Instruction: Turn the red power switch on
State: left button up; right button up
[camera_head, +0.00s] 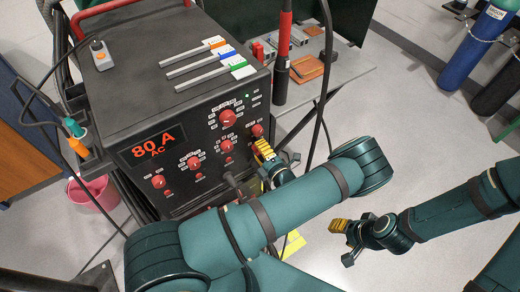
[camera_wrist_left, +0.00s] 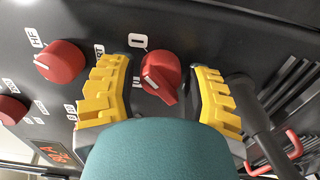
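The red power switch (camera_wrist_left: 160,75) is a round red knob with a raised grip bar on the black front of the welding machine (camera_head: 150,90). In the left wrist view a "0" label is above it and another mark is at its lower left. In the head view the knob (camera_head: 257,130) is at the panel's right edge. My left gripper (camera_head: 264,150) is open, with one yellow finger on each side of the knob in the wrist view (camera_wrist_left: 162,68). Gaps show between fingers and knob. My right gripper (camera_head: 341,226) hangs over the floor, with nothing visible in it; its opening is unclear.
Several other red knobs, such as the one marked HF (camera_wrist_left: 60,61), are left of the switch. A cable plug (camera_head: 232,180) sticks out below. A grey table (camera_head: 345,85) and gas cylinders (camera_head: 480,45) are at the right.

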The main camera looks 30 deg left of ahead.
pick_arm(q)
jog(key=shift+o, duration=1)
jog(key=v, duration=0.7)
jog(key=shift+s+d, duration=0.2)
